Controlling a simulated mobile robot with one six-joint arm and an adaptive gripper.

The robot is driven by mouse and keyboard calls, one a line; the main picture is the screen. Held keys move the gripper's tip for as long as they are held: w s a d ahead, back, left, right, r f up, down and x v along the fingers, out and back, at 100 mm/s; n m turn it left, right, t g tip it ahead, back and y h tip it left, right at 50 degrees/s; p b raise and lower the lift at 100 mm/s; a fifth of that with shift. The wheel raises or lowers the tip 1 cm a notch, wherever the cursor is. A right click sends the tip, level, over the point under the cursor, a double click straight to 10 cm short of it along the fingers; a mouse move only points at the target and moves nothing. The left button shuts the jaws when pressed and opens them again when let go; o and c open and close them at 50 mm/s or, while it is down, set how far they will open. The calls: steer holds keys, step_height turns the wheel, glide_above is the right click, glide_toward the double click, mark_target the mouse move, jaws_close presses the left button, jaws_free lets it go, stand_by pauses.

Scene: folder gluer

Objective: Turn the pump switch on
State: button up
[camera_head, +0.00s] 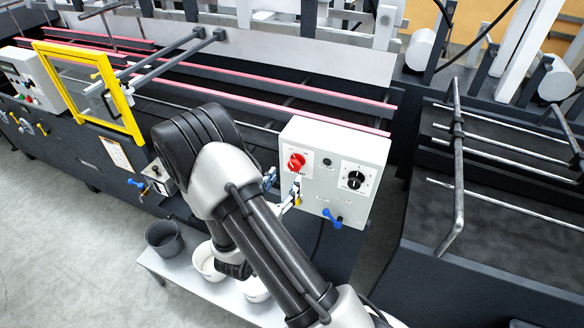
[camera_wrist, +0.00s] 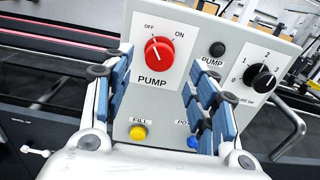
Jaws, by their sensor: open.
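The pump switch is a round red knob (camera_wrist: 159,54) on a white label marked PUMP. OFF is printed at its upper left and ON at its upper right. The knob's white line points up and left toward OFF. It also shows in the head view (camera_head: 296,162) on the face of the light grey control box (camera_head: 330,150). My gripper (camera_wrist: 161,68) is open and empty, with blue-padded fingers left and right of the knob in the wrist view. In the head view my gripper (camera_head: 284,186) is just below and in front of the knob. I see no contact.
A black numbered dial (camera_wrist: 261,77) and a small dark button or lamp (camera_wrist: 217,49) are right of the knob. A yellow button (camera_wrist: 138,133) is below it. A blue-handled valve (camera_head: 332,217) sits low on the box. Pots stand on a bench (camera_head: 190,290) underneath.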

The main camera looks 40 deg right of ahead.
mark_target(293, 166)
steer(key=x, duration=0.6)
steer(key=shift+d, duration=0.2)
steer(key=c, duration=1)
steer(key=shift+c, duration=0.2)
